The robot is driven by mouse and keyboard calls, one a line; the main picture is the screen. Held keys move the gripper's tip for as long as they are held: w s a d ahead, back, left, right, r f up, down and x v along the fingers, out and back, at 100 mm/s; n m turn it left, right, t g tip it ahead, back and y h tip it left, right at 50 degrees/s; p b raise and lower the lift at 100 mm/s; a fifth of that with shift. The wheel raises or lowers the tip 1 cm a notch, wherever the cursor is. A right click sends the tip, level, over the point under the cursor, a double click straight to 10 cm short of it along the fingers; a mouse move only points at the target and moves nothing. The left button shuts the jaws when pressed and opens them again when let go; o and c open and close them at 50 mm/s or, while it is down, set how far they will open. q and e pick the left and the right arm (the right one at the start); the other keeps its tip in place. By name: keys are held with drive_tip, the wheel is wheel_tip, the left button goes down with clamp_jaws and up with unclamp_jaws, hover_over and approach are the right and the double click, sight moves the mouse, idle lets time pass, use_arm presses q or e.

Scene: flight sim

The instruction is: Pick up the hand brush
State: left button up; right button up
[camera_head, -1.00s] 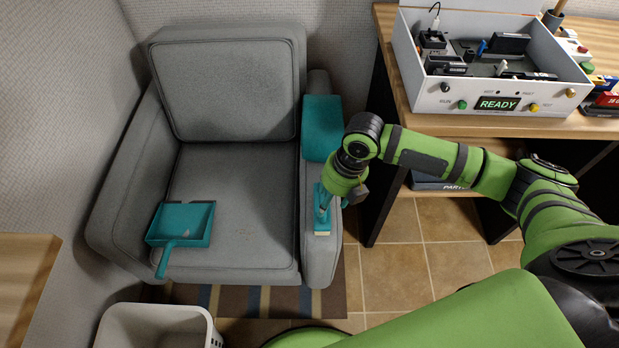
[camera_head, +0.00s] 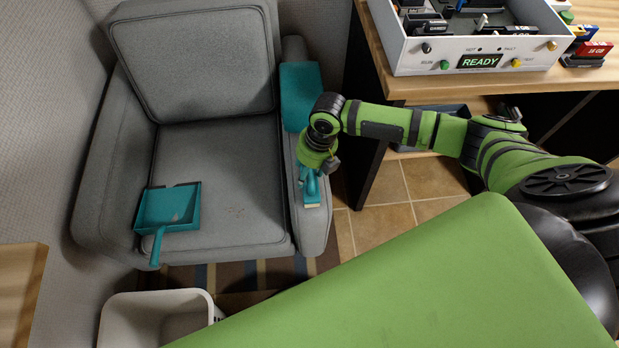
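The teal hand brush (camera_head: 311,188) with a pale bristle edge lies on the front of the grey armchair's right armrest. My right gripper (camera_head: 314,173) points down at the brush's upper end. My wrist covers much of the gripper and the brush's upper part. I cannot tell whether the fingers are around the brush or only above it, nor how wide they are apart. My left gripper is not in view.
A teal dustpan (camera_head: 168,207) lies on the armchair seat (camera_head: 215,165), near a few crumbs (camera_head: 236,211). A teal cloth (camera_head: 301,95) covers the armrest behind my wrist. A white bin (camera_head: 115,318) stands at the lower left. A wooden desk (camera_head: 430,88) holding a white box (camera_head: 500,53) is at the right.

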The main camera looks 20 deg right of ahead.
drive_tip(key=shift+c, duration=0.4)
clamp_jaws()
drive_tip(key=shift+r, duration=0.1)
drive_tip(key=shift+w+r, duration=0.15)
drive_tip(key=shift+r, duration=0.3)
wheel_tip(320, 180, up, 3)
drive_tip(key=shift+f, duration=0.2)
drive_tip(key=s+d+r, duration=0.7)
drive_tip(key=s, duration=0.2)
drive_tip(key=shift+s+r, duration=0.2)
drive_tip(key=shift+s, duration=0.05)
drive_tip(key=c, duration=1)
unclamp_jaws()
drive_tip(key=shift+c, duration=0.2)
